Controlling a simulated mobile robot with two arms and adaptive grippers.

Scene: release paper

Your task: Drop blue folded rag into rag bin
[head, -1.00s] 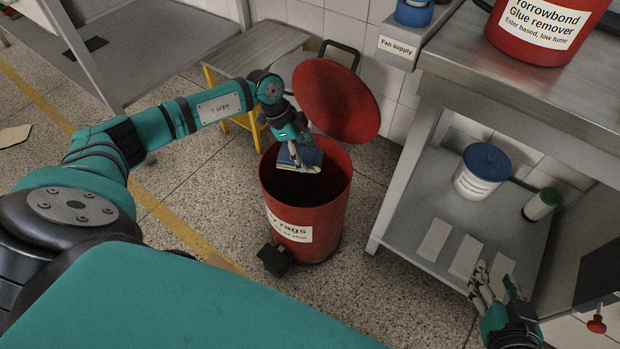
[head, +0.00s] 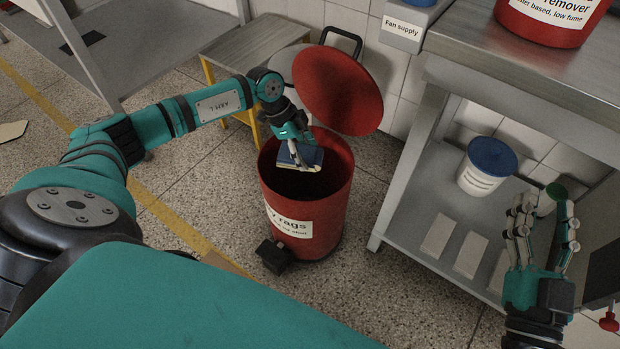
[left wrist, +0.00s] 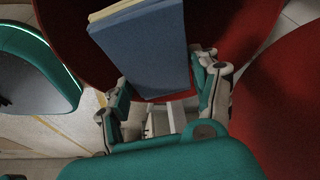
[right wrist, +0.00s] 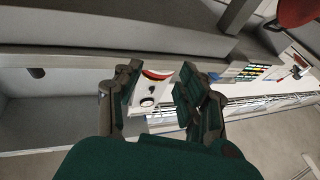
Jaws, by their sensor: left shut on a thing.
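The blue folded rag (head: 309,157), with cream edges, is held in my left gripper (head: 297,163) over the open mouth of the red rag bin (head: 325,212). In the left wrist view the rag (left wrist: 145,45) sits between the fingers of the left gripper (left wrist: 160,85), with the red bin wall (left wrist: 240,30) behind it. The bin's red lid (head: 338,90) stands open, tilted back. The bin's dark inside hides its floor. My right gripper (head: 545,203) is open and empty in front of the shelf; its spread fingers also show in the right wrist view (right wrist: 155,85).
A metal bench (head: 480,62) stands at the right, with a red glue remover bucket (head: 553,22) on top. Its lower shelf (head: 405,225) holds a white tub with a blue lid (head: 484,168) and pale blocks (head: 437,235). A yellow-legged stool (head: 250,42) stands behind the bin.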

